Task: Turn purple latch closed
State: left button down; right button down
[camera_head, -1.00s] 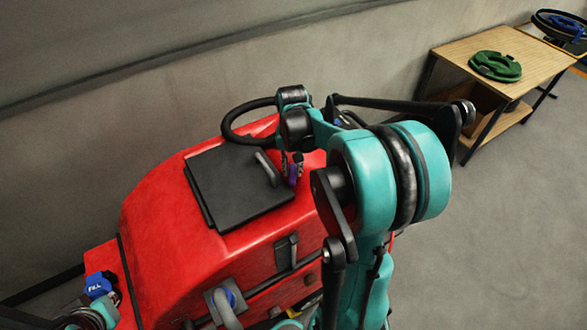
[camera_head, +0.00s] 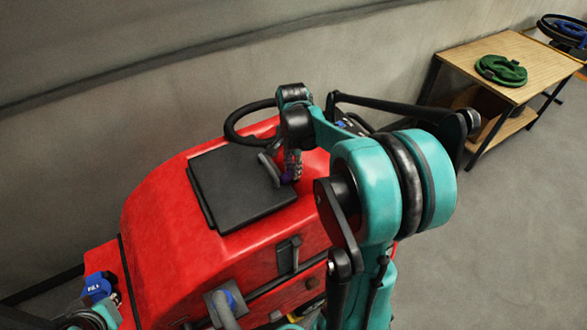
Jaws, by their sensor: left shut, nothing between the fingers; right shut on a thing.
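The purple latch (camera_head: 287,178) is a small part at the right edge of the black lid (camera_head: 235,188) on top of the red tank (camera_head: 160,220). My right gripper (camera_head: 291,168) reaches down over the latch and is shut on it. The gripper and wrist hide much of the latch, so its exact angle is hard to tell. A grey bar handle (camera_head: 269,167) stands on the lid just left of the latch. My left gripper (camera_head: 88,314) is at the bottom left corner, mostly cut off, near the blue FILL cap (camera_head: 98,286) and away from the latch.
My large teal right arm covers the tank's right side. A black hose (camera_head: 236,122) curves behind the lid.

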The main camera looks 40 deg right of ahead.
jog(key=shift+w+m, duration=0.1)
jog(key=shift+m, duration=0.5)
jog(key=c, duration=1.4)
grip_release()
jog(key=shift+o, duration=0.2)
jog(key=shift+r, duration=0.1)
notch_tip(320, 180, up, 12)
